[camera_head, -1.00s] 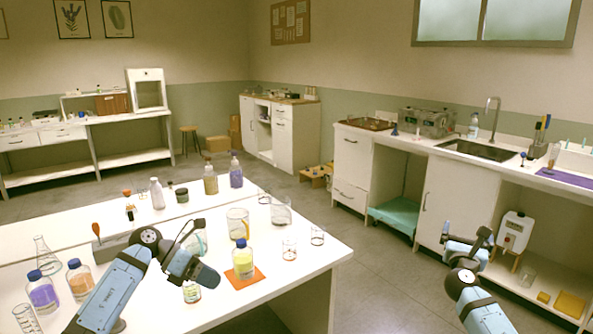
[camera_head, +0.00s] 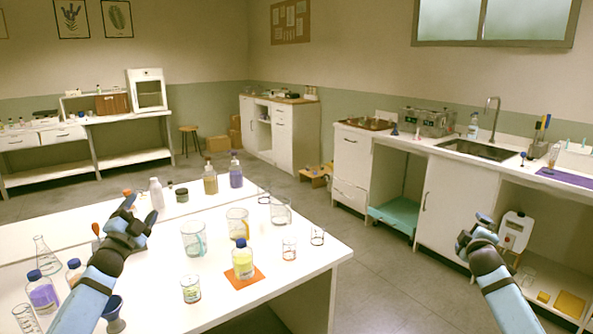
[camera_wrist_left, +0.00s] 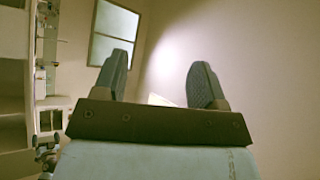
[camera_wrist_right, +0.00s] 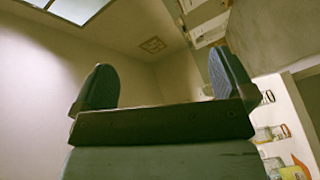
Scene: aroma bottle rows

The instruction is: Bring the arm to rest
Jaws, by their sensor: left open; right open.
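My left gripper (camera_head: 143,207) is open and empty, raised over the left part of the white table (camera_head: 215,313). In the left wrist view its two fingers (camera_wrist_left: 160,85) stand apart with only wall and window behind them. My right gripper (camera_head: 474,232) is raised in front of the sink counter, clear of the table. In the right wrist view its fingers (camera_wrist_right: 160,88) are apart with nothing between them. A bottle with yellow contents and a blue cap (camera_head: 243,261) stands upright on an orange mat (camera_head: 257,282), apart from both grippers.
Glass beakers (camera_head: 194,239) stand mid-table. A purple bottle (camera_head: 42,293) and a conical flask (camera_head: 46,258) stand at the left. My left forearm partly covers an orange bottle (camera_head: 75,270). A dark blue funnel-shaped item (camera_head: 113,314) stands beside it. Open floor (camera_head: 385,290) lies right of the table.

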